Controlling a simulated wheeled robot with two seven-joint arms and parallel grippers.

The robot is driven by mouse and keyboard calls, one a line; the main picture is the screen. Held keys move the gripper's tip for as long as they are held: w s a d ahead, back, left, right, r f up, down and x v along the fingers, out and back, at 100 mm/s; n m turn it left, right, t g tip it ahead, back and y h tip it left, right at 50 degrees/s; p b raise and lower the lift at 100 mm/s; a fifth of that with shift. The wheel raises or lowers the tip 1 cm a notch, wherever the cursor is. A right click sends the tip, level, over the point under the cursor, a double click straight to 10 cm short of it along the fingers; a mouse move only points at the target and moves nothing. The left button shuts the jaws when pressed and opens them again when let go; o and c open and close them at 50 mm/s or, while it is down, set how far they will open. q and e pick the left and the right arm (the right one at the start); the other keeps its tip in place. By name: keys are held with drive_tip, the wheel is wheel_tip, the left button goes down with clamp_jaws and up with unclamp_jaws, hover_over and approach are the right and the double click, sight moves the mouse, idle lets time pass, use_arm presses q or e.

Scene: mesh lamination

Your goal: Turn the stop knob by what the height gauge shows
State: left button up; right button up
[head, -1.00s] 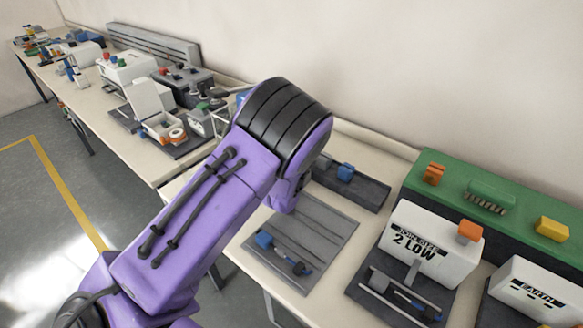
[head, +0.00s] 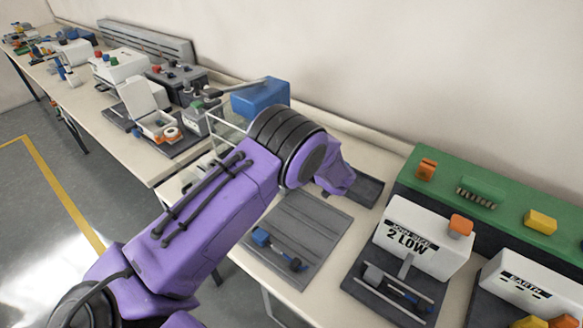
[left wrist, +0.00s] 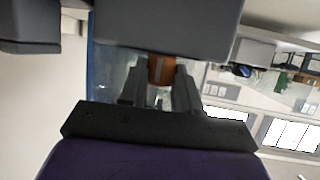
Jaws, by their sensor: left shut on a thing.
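A white box (head: 424,237) at the right of the head view reads "2 LOW" under a smaller line that I cannot read surely; I take it as the height gauge. My left arm reaches across the middle of the head view, and its gripper is hidden behind it there. In the left wrist view my left gripper (left wrist: 160,92) is shut on an orange-brown block (left wrist: 161,70), which looks like the stop knob, under a large dark grey body. How far the knob is turned cannot be told. My right gripper is out of view.
A blue box (head: 261,96) stands just behind my left arm. A grey grooved plate (head: 318,222) with a small blue-ended part lies in front. A long green unit (head: 500,197) and a white "EARTH" box (head: 528,285) stand at right. Several devices line the bench at left.

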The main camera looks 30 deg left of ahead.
use_arm(q)
drive_tip(key=shift+w+n+g+b, duration=0.15)
drive_tip(key=shift+n+g+b, duration=0.15)
drive_tip(key=shift+n+g, duration=0.2)
drive_tip(key=shift+a+r+g, duration=0.1)
drive_tip(key=shift+r+g, duration=0.1)
drive_tip(key=shift+g, duration=0.1)
drive_tip(key=o, duration=0.8)
drive_tip(key=shift+c, duration=0.2)
drive_tip(key=shift+f, duration=0.1)
drive_tip(key=b+v, duration=0.2)
drive_tip(key=v, duration=0.8)
drive_tip(key=shift+d+b, duration=0.3)
